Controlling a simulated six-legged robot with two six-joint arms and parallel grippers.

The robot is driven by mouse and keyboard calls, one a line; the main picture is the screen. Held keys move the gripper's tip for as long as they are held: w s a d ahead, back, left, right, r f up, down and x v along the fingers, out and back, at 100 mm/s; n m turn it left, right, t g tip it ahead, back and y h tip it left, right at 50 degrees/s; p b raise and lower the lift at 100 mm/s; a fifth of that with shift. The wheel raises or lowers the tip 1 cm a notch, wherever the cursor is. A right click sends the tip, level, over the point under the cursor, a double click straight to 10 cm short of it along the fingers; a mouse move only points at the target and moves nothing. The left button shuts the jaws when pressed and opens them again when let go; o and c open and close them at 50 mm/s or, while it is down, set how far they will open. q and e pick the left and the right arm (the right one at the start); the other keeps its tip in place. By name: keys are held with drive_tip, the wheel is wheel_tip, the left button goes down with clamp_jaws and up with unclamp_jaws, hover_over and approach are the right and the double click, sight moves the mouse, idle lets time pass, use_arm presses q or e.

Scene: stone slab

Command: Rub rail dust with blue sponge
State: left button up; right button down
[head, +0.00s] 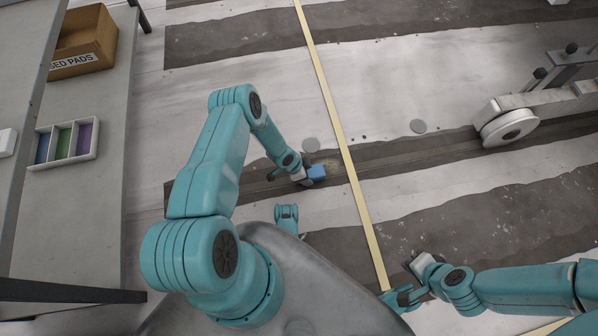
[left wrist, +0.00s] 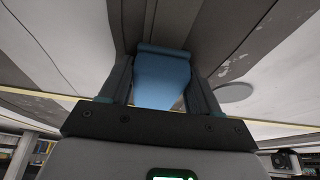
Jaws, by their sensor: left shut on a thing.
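The blue sponge (head: 318,172) is held at the tip of my left gripper (head: 308,176), low over the dark rail strip (head: 240,188) in the stone slab. In the left wrist view the sponge (left wrist: 162,80) sits between the two dark fingers of my left gripper (left wrist: 160,95), which is shut on it. A faint tan dust patch (head: 333,165) lies just right of the sponge, by the yellow line. I cannot tell whether the sponge touches the strip. My right gripper (head: 412,267) is low at the bottom right, away from the dust; its fingers are unclear.
A pale yellow line (head: 325,90) crosses the slab. A wheeled metal device (head: 510,127) stands at right. At left, a bench holds a tray (head: 91,142) of coloured pads and a cardboard box (head: 86,38) marked "...SED PADS".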

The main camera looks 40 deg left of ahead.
use_arm(q)
drive_tip(key=shift+w+d+r, duration=0.1)
drive_tip(key=shift+w+d, duration=1.15)
drive_tip(key=shift+w, duration=0.15)
drive_tip(key=shift+w+d, duration=1.2)
drive_tip(key=shift+w, duration=0.2)
drive_tip(key=shift+r, duration=0.1)
wheel_tip(320, 180, up, 6)
drive_tip(key=p, duration=0.5)
drive_tip(key=shift+p, duration=0.35)
wheel_tip(320, 180, up, 3)
drive_tip(key=p, duration=0.2)
drive_tip(key=shift+p, duration=0.3)
